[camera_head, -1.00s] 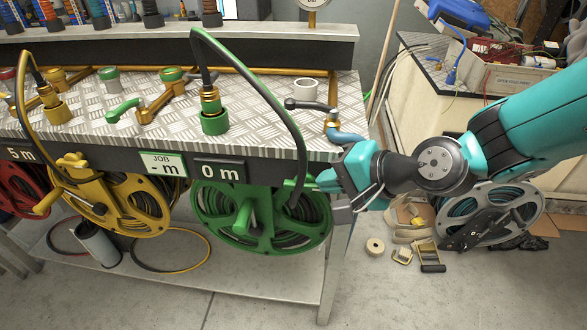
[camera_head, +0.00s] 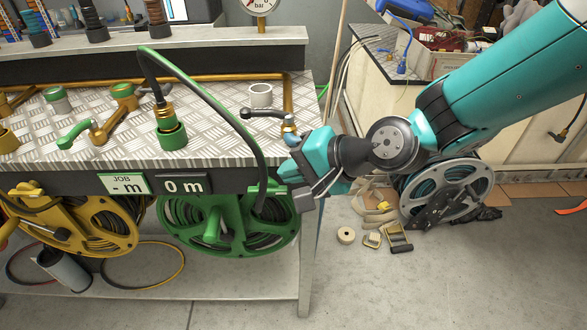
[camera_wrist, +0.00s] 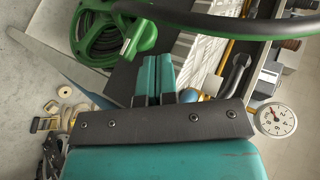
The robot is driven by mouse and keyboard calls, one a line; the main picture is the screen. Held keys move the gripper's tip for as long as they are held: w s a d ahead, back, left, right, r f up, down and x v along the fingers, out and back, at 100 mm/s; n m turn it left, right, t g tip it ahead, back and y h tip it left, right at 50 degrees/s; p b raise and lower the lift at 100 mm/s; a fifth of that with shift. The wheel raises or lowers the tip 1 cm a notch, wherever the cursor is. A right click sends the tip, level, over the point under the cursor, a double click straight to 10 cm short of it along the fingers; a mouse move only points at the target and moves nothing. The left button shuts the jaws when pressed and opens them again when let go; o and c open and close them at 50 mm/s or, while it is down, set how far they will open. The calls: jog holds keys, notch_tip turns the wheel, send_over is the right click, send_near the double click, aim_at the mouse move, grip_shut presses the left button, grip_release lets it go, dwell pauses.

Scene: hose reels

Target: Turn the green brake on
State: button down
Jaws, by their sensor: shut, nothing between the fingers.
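The green hose reel (camera_head: 188,212) hangs under the front edge of the bench, below the "0 m" sign; it also shows in the wrist view (camera_wrist: 84,42). A green fitting (camera_head: 268,190) at its upper right looks like the brake; I cannot tell its setting. A green lever-like part (camera_wrist: 136,38) stands out beside the reel in the wrist view. My gripper (camera_head: 290,181) is shut and empty, just right of the reel's upper right side, by the bench corner. In the wrist view its fingertips (camera_wrist: 155,68) point toward the bench edge, apart from the green part.
A black hose (camera_head: 215,95) arches from the bench to the green reel, close to my gripper. A yellow reel (camera_head: 75,222) hangs left.

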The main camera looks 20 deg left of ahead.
jog(key=s+d+r+n+h+p, duration=0.2)
jog(key=s+d+r, duration=0.3)
jog(key=d, duration=0.3)
jog(key=s+d+r+n+g+h+p, duration=0.1)
jog(key=s+d+r+n+h+p, duration=0.1)
jog(key=s+d+r+p, duration=0.3)
jog(key=s+d+r+n+g+h+p, duration=0.1)
jog(key=s+d+r+n+h+p, duration=0.2)
jog(key=d+r, duration=0.7)
jog(key=shift+s+d+r+n, duration=0.15)
jog(key=shift+s+d+n, duration=0.55)
jog(key=shift+s+d, duration=0.45)
jog(key=shift+w+d, duration=0.1)
